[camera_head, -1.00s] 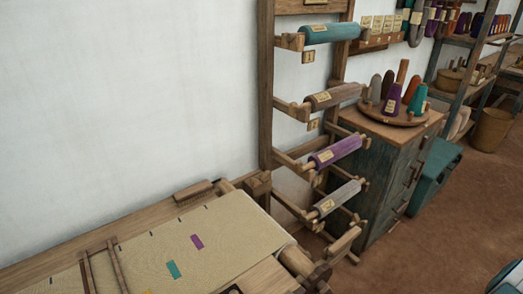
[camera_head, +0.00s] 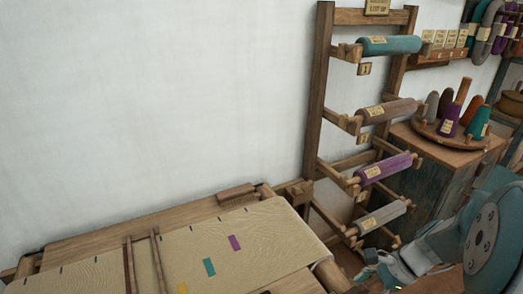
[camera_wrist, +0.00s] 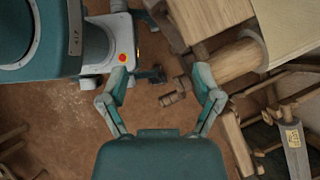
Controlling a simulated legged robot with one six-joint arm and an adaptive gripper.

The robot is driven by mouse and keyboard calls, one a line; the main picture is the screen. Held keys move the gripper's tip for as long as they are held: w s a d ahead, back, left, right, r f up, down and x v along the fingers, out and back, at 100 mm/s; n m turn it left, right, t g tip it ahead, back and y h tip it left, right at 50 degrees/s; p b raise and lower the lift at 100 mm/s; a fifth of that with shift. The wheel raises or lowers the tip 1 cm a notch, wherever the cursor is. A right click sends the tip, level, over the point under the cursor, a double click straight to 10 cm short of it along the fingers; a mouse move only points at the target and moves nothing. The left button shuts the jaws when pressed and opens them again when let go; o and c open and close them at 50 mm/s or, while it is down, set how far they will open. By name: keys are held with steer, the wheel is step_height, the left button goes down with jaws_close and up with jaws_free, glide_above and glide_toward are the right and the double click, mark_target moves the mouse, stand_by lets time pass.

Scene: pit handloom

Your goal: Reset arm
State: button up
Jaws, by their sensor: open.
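My gripper (camera_wrist: 161,84) shows in the wrist view with its two fingers spread apart and nothing between them. It points down over the brown floor beside the loom. In the head view, part of my arm, teal and grey, is at the lower right, in front of the rack and the cabinet. The fingertips cannot be made out clearly there.
The loom (camera_head: 88,240) with tan cloth (camera_head: 262,240) fills the lower left. A wooden rack (camera_head: 318,90) holds several rollers, including a teal one (camera_head: 390,45) and a purple one (camera_head: 388,167). A cabinet (camera_head: 428,180) carries a round tray of cones. The floor (camera_wrist: 140,120) shows below.

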steer(key=s+a+r+n+t+h, duration=0.2)
steer(key=s+a+r+n+h, duration=0.1)
steer(key=a+r+n, duration=0.2)
steer(key=s+a+r+n+t+h, duration=0.3)
steer(key=a+r+n+h, duration=0.1)
steer(key=r+n, duration=0.6)
steer(key=a+n, duration=0.1)
steer(key=n, duration=0.2)
steer(key=shift+a+r, duration=0.15)
steer(key=shift+a, duration=0.15)
steer(key=shift+w, duration=0.15)
